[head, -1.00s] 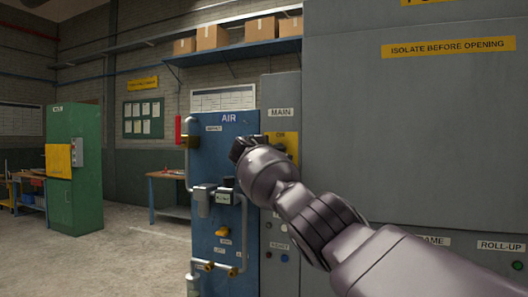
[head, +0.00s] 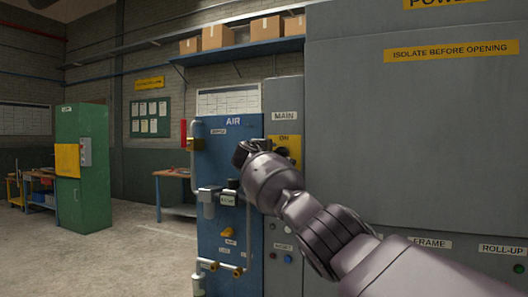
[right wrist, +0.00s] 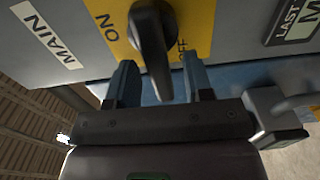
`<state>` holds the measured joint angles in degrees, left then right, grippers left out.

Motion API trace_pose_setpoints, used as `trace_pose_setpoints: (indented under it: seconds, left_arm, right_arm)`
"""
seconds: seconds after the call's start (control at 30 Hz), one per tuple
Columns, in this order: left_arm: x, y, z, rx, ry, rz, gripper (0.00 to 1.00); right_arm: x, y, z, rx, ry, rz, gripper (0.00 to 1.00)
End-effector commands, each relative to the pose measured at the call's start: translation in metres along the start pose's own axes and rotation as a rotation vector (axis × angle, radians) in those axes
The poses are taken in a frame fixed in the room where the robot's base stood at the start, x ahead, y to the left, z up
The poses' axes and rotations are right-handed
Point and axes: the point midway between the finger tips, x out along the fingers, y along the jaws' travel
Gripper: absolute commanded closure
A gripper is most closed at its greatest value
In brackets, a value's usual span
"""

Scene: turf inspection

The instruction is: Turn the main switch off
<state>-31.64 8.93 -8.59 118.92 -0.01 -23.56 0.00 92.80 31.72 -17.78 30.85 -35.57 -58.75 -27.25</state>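The main switch has a dark handle (right wrist: 152,50) on a yellow plate (right wrist: 205,25) marked ON and OFF, with a MAIN label (right wrist: 47,35) beside it. In the head view the yellow plate (head: 290,143) shows below the MAIN label (head: 284,116), partly covered by my right arm. My right gripper (right wrist: 158,68) is open, with one finger on each side of the handle's lower end. Whether either finger touches the handle cannot be told. In the head view the handle is hidden behind my right wrist. My left gripper is not in view.
A blue AIR panel (head: 230,165) with pipes and valves stands directly left of the switch column. A large grey cabinet (head: 400,130) fills the right. A green cabinet (head: 84,190) stands far left. Open floor (head: 120,262) lies at the lower left.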

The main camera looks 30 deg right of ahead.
Motion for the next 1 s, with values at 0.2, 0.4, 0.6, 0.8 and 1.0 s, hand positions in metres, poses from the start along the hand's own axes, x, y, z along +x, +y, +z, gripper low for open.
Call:
trace_pose_setpoints:
  seconds: [0.2, 0.4, 0.6, 0.8, 1.0]
  left_arm:
    - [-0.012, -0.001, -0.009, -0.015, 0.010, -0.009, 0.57]
    - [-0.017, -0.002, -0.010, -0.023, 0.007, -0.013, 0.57]
    - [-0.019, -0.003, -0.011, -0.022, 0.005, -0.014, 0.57]
    - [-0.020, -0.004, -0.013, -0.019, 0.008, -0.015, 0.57]
    - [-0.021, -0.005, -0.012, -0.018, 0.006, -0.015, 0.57]
  right_arm:
    - [-0.024, 0.008, 0.003, 0.004, 0.000, 0.004, 0.53]
    - [-0.046, 0.004, 0.003, 0.003, -0.002, 0.002, 0.53]
    - [-0.068, 0.003, 0.005, 0.003, -0.005, 0.000, 0.53]
    - [-0.081, 0.001, 0.006, 0.001, -0.008, -0.001, 0.53]
    - [-0.085, 0.000, 0.006, 0.000, -0.010, -0.002, 0.53]
